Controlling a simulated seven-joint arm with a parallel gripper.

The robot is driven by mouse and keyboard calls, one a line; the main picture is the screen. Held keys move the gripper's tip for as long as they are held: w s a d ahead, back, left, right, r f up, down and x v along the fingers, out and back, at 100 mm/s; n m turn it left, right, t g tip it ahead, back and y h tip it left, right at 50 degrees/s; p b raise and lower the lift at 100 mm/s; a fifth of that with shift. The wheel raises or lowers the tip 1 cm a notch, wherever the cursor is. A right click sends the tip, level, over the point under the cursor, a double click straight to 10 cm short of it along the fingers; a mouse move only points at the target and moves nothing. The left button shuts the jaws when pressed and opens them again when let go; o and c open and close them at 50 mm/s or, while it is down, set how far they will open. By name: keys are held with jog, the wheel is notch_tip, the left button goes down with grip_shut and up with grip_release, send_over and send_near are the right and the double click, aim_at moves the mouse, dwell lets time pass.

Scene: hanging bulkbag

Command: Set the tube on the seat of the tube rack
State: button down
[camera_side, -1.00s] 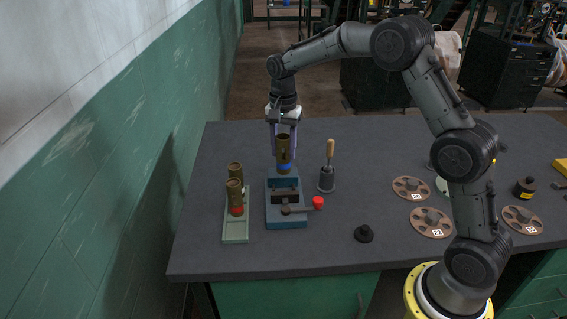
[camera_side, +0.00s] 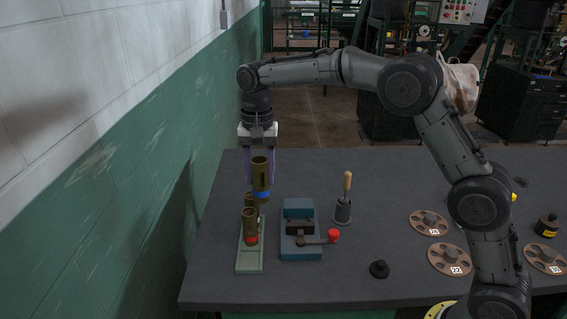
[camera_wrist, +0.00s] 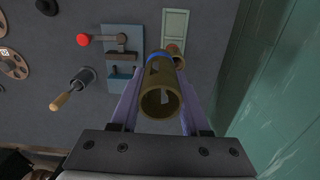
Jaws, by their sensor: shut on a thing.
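My gripper (camera_side: 260,182) is shut on a brass tube (camera_side: 260,168) with a blue band, held upright. The tube also shows in the wrist view (camera_wrist: 160,92), between the purple fingers of my gripper (camera_wrist: 158,100). It hangs above the far end of the pale green tube rack (camera_side: 249,264), near the left side of the table. The held tube hides part of the rack's far end, so I cannot tell the exact gap to the seat.
A blue clamp fixture (camera_side: 298,209) with a red-knobbed lever (camera_side: 333,236) stands right of the rack. A wooden-handled tool (camera_side: 347,185) stands in a grey holder beyond it. A black knob (camera_side: 379,269) lies nearer the front. The green wall (camera_side: 150,200) is on the left.

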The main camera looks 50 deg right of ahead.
jog(key=a+n, duration=0.2)
jog(key=a, duration=0.4)
jog(key=shift+s+d+f, duration=0.1)
jog(key=shift+d+f, duration=0.05)
jog(key=shift+f, duration=4.1)
jog(key=shift+s+d+f, duration=0.1)
jog(key=shift+f, duration=4.15)
jog(key=shift+c, duration=1.5)
grip_release()
notch_tip(320, 180, up, 7)
